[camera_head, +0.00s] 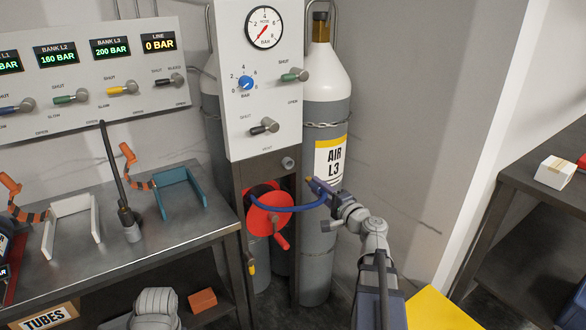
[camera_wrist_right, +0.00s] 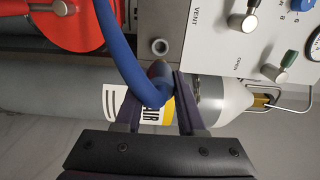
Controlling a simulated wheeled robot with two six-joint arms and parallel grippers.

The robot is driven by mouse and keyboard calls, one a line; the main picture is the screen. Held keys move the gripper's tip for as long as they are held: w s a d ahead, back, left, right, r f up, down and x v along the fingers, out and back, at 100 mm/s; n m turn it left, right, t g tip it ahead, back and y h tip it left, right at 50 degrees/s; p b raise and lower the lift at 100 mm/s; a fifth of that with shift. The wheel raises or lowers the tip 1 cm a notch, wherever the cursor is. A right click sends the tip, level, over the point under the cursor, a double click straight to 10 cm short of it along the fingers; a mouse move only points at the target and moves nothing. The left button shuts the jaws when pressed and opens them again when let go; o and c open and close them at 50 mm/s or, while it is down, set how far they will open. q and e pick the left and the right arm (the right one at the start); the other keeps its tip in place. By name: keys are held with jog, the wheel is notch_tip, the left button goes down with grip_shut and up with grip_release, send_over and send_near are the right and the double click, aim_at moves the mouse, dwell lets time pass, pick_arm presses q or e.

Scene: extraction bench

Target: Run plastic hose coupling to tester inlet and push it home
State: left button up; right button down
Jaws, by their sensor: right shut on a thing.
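My right gripper (camera_head: 318,187) is shut on the plastic hose coupling (camera_head: 309,179), just right of the grey panel's lower edge. In the right wrist view, the coupling (camera_wrist_right: 160,69) shows between the fingertips, partly hidden by the fingers and the blue hose (camera_wrist_right: 122,55). The hose (camera_head: 291,209) curves from the red reel (camera_head: 268,214) to this gripper. A round grey port (camera_head: 288,163), perhaps the tester inlet, sits low on the panel. In the wrist view, the port (camera_wrist_right: 159,47) lies just beyond the coupling, with a small gap visible. My left gripper is out of view.
A grey gas cylinder (camera_head: 319,262) stands behind the right gripper. The steel bench (camera_head: 190,233) at left carries white (camera_head: 71,228) and teal (camera_head: 180,193) cradles and a black upright rod (camera_head: 115,170). Valve knobs (camera_wrist_right: 285,68) project from the panel.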

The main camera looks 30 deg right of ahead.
jog(key=shift+s+d, duration=0.2)
jog(key=shift+s, duration=2.45)
